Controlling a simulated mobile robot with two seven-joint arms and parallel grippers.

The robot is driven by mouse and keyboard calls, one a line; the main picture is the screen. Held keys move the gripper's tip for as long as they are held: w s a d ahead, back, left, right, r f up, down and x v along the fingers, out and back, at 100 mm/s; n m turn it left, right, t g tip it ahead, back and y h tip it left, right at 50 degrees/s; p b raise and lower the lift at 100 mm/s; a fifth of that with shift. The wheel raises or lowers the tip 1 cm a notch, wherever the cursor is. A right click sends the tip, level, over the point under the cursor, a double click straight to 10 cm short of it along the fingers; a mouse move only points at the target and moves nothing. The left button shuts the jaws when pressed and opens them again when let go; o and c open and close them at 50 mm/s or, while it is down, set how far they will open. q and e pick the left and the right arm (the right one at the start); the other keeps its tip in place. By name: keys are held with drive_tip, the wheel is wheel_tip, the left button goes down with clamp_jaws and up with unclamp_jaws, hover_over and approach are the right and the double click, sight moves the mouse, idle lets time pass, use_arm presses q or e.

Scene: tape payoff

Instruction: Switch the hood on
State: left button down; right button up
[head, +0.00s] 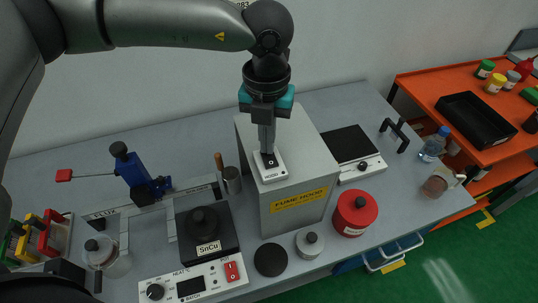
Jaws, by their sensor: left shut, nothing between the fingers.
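The fume hood (297,208) is a grey box with a yellow label, standing in the middle of the bench. On its top lies a small white switch box (273,175) marked HOOD, with a dark rocker switch (270,160) near its far end. My left gripper (267,150) points straight down with shut, empty fingers. Its tips are at the rocker and hide part of it; I cannot tell whether they touch it or which way the rocker is tipped. My right gripper is not in view.
A heating unit (193,283) with a red switch and a black SnCu pot (207,232) stand front left. A red canister (355,213) and a grey lidded pot (309,243) are close to the hood's front right. A hot plate (349,146) stands behind right.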

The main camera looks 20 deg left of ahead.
use_arm(q)
drive_tip(key=shift+f, duration=0.2)
drive_tip(key=shift+r, duration=0.15)
drive_tip(key=shift+r+p, duration=1.6)
drive_tip(key=shift+r, duration=1.8)
